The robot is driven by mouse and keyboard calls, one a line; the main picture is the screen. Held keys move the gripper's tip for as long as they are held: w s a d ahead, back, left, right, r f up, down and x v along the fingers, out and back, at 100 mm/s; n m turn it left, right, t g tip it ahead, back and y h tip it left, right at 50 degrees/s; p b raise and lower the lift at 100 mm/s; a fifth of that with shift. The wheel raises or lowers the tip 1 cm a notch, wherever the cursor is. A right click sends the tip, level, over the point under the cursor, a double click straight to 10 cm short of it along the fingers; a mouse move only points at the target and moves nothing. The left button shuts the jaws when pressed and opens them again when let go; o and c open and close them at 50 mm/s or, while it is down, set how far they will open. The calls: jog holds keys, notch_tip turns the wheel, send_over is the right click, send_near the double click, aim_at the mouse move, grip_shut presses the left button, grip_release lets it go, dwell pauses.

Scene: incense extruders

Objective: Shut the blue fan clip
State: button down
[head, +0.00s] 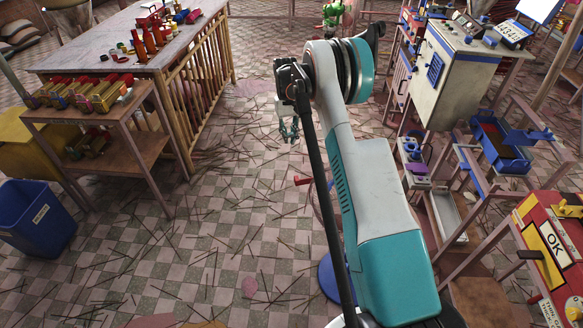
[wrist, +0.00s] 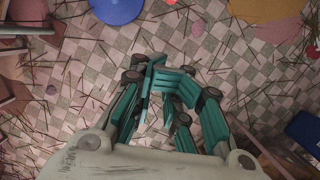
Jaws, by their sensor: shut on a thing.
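My gripper (head: 289,130) hangs in the air over the floor near the middle of the head view, apart from the tables and the cabinet. In the wrist view its teal fingers (wrist: 168,82) are close together. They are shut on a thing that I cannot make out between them. The grey cabinet (head: 452,75) at the upper right bears a blue slotted panel (head: 435,70) on its front. Several small blue parts show around this cabinet and its stand. I cannot tell which of them is the fan clip, or whether it is open or shut.
A blue tray (head: 503,160) sits on the stand at right. A red and yellow box (head: 556,240) marked OK stands at lower right. Wooden tables (head: 97,106) hold goods at left, beside a blue bin (head: 40,228). The checkered floor between is strewn with thin sticks.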

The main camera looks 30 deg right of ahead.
aim_at(304, 181)
jog(key=s+a+f+b, duration=0.1)
jog(key=s+f+b, duration=0.4)
jog(key=f, duration=0.4)
jog(key=shift+s+a+f, duration=0.35)
jog(key=shift+s, duration=0.25)
jog(key=shift+a, duration=0.15)
jog(key=shift+s+a+n, duration=0.1)
jog(key=shift+s+n, duration=0.05)
jog(key=shift+n, duration=0.25)
